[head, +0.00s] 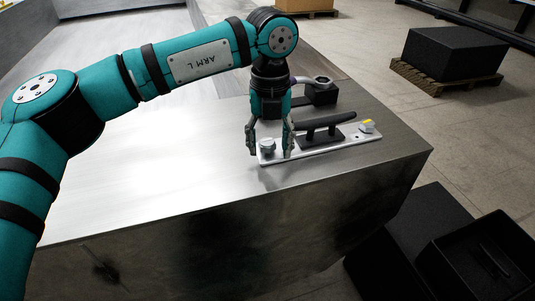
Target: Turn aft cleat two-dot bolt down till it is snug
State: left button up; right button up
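A dark cleat (323,121) sits on a light metal plate (334,147) near the corner of the metal deck. One silvery bolt (267,147) stands at the plate's left end. Dots on either bolt are too small to make out. My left gripper (269,147) points down over the left bolt, open. Its fingers stand on either side of the bolt, with gaps visible. Whether the bolt head touches the plate is unclear. My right gripper is out of view.
A dark block with a metal ring-shaped part (319,88) stands behind the cleat. The metal deck (170,150) is clear to the left. Black bins (480,260) stand below the deck's right side. A black box on a pallet (455,52) is on the floor beyond.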

pick_arm(q)
jog(key=n, duration=0.1)
jog(key=w+n, duration=0.1)
jog(key=shift+a+r+n+b, duration=0.3)
jog(key=shift+r+n, duration=0.05)
jog(key=shift+n, duration=0.05)
jog(key=shift+w+a+f, duration=0.1)
jog(key=shift+w, duration=0.15)
jog(key=shift+w+a+f, duration=0.1)
jog(key=shift+w+f, duration=0.15)
jog(key=shift+w, duration=0.15)
jog(key=shift+s, duration=0.1)
jog(key=shift+s+d, duration=0.3)
jog(key=shift+d, duration=0.1)
jog(key=shift+f, duration=0.1)
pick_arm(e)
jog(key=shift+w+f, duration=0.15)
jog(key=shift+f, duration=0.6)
